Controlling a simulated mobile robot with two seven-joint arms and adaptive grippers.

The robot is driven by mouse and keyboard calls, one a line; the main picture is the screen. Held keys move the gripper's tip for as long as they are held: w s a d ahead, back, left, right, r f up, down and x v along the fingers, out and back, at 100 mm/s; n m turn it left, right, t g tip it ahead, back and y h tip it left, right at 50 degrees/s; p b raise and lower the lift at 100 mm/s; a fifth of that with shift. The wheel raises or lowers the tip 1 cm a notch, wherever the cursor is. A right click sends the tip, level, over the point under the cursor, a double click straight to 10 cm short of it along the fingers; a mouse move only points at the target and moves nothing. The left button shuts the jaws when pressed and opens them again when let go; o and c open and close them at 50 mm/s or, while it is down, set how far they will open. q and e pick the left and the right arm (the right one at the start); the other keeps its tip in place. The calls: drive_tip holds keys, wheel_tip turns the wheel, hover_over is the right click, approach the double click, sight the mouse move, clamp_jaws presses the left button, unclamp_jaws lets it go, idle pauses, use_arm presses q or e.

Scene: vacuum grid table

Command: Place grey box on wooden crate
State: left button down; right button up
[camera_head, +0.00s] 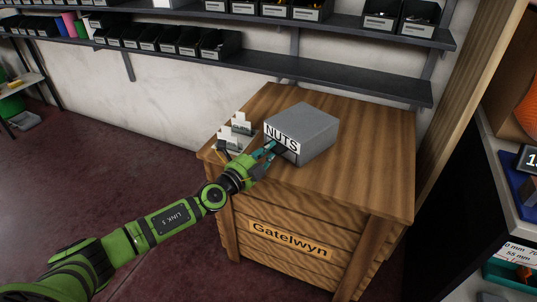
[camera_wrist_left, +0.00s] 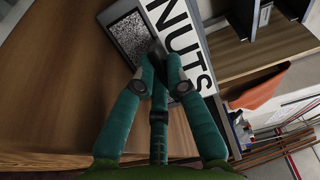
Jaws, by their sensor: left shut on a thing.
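The grey box (camera_head: 310,128) with a white "NUTS" label sits on or just above the top of the wooden crate (camera_head: 375,170), which bears a "Gatelwyn" plate; I cannot tell whether they touch. My left gripper (camera_head: 273,150) reaches in from the left and is shut on the box's labelled front. In the left wrist view the gripper's teal fingers (camera_wrist_left: 160,62) meet at the grey box (camera_wrist_left: 128,37), beside its label. The contact point is partly hidden by the fingers. My right gripper is not in view.
Wall shelves (camera_head: 300,78) with black bins run behind. A wooden post (camera_head: 465,95) and a cluttered bench (camera_head: 510,180) are at the right. The crate top right of the box is clear.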

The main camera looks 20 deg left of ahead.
use_arm(q)
drive_tip(key=shift+r, duration=0.15)
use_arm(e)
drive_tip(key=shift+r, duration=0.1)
use_arm(q)
drive_tip(key=c, duration=1.3)
unclamp_jaws()
drive_tip(key=shift+f, duration=0.2)
drive_tip(key=shift+o, duration=0.2)
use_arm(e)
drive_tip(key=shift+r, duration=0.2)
